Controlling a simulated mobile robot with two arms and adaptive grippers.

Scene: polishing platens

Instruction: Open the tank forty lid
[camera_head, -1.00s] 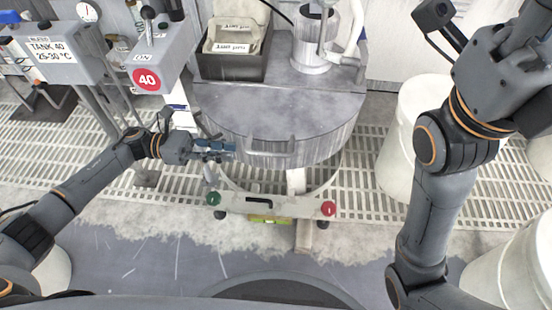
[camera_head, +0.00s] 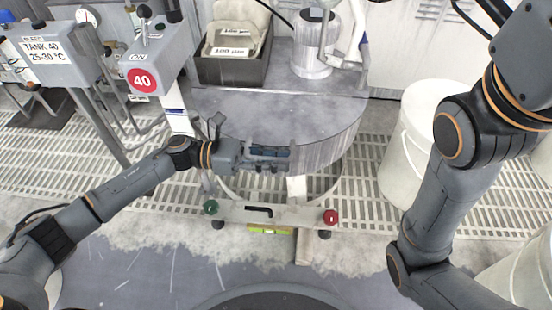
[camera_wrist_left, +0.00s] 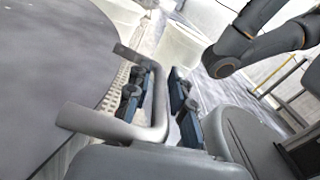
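My left gripper (camera_head: 268,155) is at the front of the lid, largely covering the handle in the head view. In the left wrist view the left gripper (camera_wrist_left: 160,105) is open, with one finger inside the handle loop and the other outside; a gap shows on the outer side. My right gripper is out of view.
A dark box (camera_head: 230,70) with labelled blocks and a grey cylinder (camera_head: 315,58) stand behind the lid's front section. The TANK 40 panel (camera_head: 50,55) is at left. White buckets (camera_head: 415,140) stand at right. A low bar with green and red knobs (camera_head: 270,213) is below.

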